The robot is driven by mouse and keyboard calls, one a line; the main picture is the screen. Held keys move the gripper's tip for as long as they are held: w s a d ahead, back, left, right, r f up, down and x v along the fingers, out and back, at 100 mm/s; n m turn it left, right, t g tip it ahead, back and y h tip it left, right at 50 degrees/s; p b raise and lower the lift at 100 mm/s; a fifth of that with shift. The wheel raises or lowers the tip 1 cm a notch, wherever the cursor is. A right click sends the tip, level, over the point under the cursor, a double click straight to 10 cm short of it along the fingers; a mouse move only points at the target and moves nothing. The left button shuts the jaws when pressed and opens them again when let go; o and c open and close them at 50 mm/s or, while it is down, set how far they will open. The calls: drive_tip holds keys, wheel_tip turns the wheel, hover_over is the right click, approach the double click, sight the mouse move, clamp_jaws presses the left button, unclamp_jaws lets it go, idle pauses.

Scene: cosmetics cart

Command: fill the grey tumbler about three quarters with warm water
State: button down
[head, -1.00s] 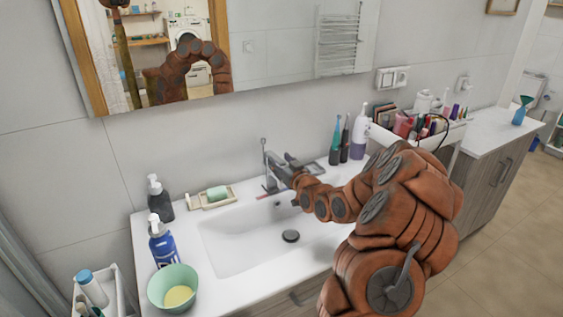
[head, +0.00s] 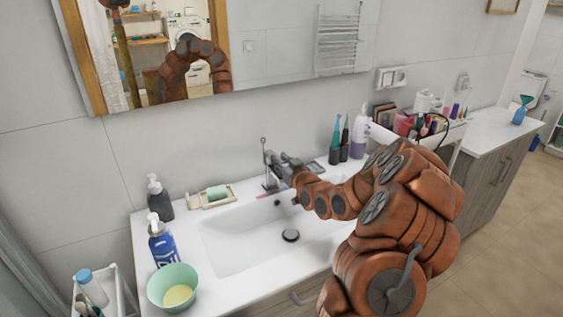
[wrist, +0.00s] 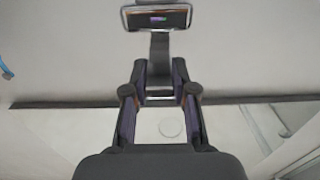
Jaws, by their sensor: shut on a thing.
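The chrome faucet (head: 267,158) stands at the back rim of the white sink (head: 240,240). Its thin upright part points up from the body. My gripper (head: 285,160) reaches in from the right at faucet height, and my arm covers part of the faucet. In the wrist view, my gripper (wrist: 159,78) has its two dark fingers closed on the sides of a grey metal faucet part (wrist: 159,48), which looks like the lever. I cannot make out a grey tumbler in either view. No running water is visible.
A green bowl (head: 172,290), blue bottle (head: 162,246) and dark pump bottle (head: 159,199) stand left of the sink. A soap dish (head: 211,196) is behind it. The basin looks empty.

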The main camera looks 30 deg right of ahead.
drive_tip(key=shift+w+r+g+b, duration=0.2)
drive_tip(key=shift+r+g+b, duration=0.45)
drive_tip(key=shift+g+b, duration=0.15)
drive_tip(key=c, duration=0.9)
unclamp_jaws()
drive_tip(key=shift+s, duration=0.1)
drive_tip(key=shift+s+a+r, duration=0.15)
drive_tip(key=shift+s+r, duration=0.2)
drive_tip(key=shift+s, duration=1.6)
drive_tip(key=shift+s+a+r, duration=0.15)
drive_tip(key=shift+s+r, duration=0.25)
drive_tip(key=shift+s, duration=1.5)
drive_tip(key=shift+s+a+r, duration=0.15)
drive_tip(key=shift+s+r, duration=0.2)
drive_tip(key=shift+s, duration=1.6)
